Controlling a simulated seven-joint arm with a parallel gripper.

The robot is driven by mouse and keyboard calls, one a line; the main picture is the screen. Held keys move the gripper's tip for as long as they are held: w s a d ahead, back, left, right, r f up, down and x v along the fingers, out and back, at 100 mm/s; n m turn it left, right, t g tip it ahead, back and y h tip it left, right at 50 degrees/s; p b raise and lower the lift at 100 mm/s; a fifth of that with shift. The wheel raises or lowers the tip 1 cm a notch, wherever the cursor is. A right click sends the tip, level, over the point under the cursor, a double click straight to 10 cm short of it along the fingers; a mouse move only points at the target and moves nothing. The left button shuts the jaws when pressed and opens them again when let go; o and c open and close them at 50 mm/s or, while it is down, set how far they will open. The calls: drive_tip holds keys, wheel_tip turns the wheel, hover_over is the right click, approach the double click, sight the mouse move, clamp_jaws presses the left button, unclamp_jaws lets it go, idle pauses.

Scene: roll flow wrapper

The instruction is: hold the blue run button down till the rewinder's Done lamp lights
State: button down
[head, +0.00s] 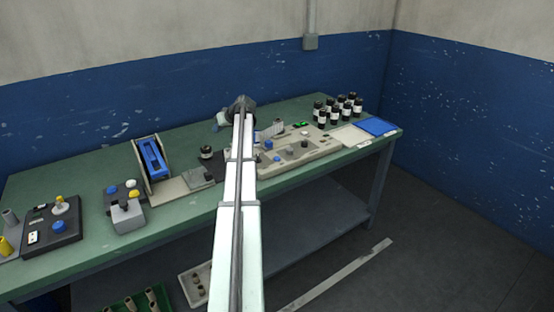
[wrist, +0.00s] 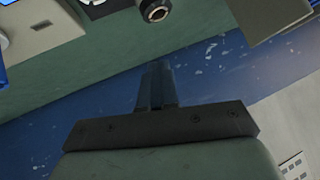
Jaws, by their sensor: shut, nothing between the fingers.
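A beige machine (head: 322,146), which looks like the rewinder, sits on the bench right of my arm. It has small blue round parts, one (head: 268,145) near its left side and another (head: 277,158) near its front. I cannot tell which is the run button. A green spot (head: 301,124) shows at its back; I cannot tell whether it is a lamp. My gripper (wrist: 157,85) is shut and empty in the wrist view, with the blue wall behind it, apart from any button. In the head view my arm hides part of the bench and the gripper's fingertips are unclear.
Several dark bottles (head: 340,108) and a blue tray (head: 376,126) stand at the right of the green bench (head: 190,208). A blue device (head: 152,158), a grey box with knobs (head: 127,214) and a dark control panel (head: 52,228) stand left. A dark roll end (wrist: 155,10) shows in the wrist view.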

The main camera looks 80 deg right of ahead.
drive_tip(key=s+d+m+y, duration=0.1)
drive_tip(key=s+d, duration=0.2)
drive_tip(key=s, duration=1.1)
drive_tip(key=m+y, duration=0.1)
hover_over(279, 158)
drive_tip(key=shift+s+f, duration=0.1)
drive_tip(key=shift+f, duration=0.15)
drive_tip(key=shift+f, duration=4.25)
drive_tip(key=shift+f, duration=0.15)
drive_tip(key=shift+f, duration=0.3)
